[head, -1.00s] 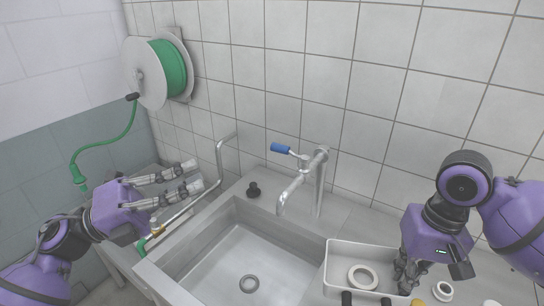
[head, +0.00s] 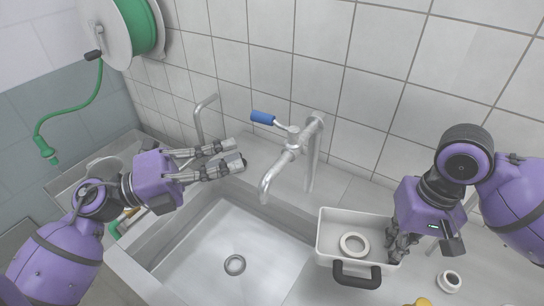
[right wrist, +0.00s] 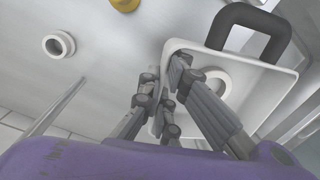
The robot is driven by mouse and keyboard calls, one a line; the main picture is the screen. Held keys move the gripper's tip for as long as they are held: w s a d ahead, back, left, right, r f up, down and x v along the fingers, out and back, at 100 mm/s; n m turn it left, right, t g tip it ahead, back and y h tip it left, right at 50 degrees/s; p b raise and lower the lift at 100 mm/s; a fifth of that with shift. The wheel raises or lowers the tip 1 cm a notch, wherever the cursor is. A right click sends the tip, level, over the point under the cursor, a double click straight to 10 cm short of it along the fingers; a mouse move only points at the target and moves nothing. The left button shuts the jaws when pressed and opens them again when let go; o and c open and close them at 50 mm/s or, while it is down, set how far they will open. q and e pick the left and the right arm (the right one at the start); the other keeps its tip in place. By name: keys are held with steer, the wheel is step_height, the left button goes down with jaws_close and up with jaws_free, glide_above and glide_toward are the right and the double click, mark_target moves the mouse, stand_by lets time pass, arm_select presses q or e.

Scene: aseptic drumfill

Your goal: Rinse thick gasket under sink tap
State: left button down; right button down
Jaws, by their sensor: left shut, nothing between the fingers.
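A flat white ring (head: 355,245) lies in a white tray (head: 325,228) with a dark handle, right of the sink (head: 170,244). A smaller white ring (head: 449,281) with a dark centre lies on the counter; I cannot tell which is the thick gasket. The tap (head: 280,172) has a blue lever and its spout over the basin. My left gripper (head: 238,154) is shut and empty, left of the tap. My right gripper (head: 402,246) points down at the tray's right end; in the right wrist view its fingers (right wrist: 164,70) straddle the tray wall. Whether they clamp it is unclear.
A green hose reel (head: 140,28) is on the tiled wall at the upper left. A yellow object (head: 422,302) lies on the counter near the lower edge. The basin is empty apart from its drain (head: 235,265). A bent metal pipe (head: 198,120) stands behind my left gripper.

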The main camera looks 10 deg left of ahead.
mark_target(273, 122)
steer(key=shift+f, duration=0.1)
arm_select(q)
steer(key=shift+w+d+r, duration=0.2)
steer(key=shift+w+d, duration=0.25)
steer(key=shift+w, duration=0.35)
steer(key=shift+w+d+r, duration=0.15)
steer(key=shift+w+d, duration=0.25)
steer(key=shift+w, duration=0.45)
steer(key=shift+w+d+r, duration=0.2)
steer(key=shift+w+d, duration=0.25)
steer(key=shift+w, duration=0.35)
arm_select(e)
steer(key=shift+f, duration=0.15)
steer(key=shift+s+f+g+b, duration=0.15)
steer(key=shift+f+b, duration=0.2)
steer(key=shift+f, duration=0.25)
steer(key=shift+s+f+g+b, duration=0.15)
steer(key=shift+f+b, duration=0.2)
steer(key=shift+f, duration=0.25)
arm_select(q)
steer(key=shift+w+a+f+m+g+h, duration=0.1)
steer(key=shift+w+m+g+h, duration=0.4)
steer(key=shift+g, duration=0.3)
arm_select(e)
steer(key=shift+w+r, duration=0.1)
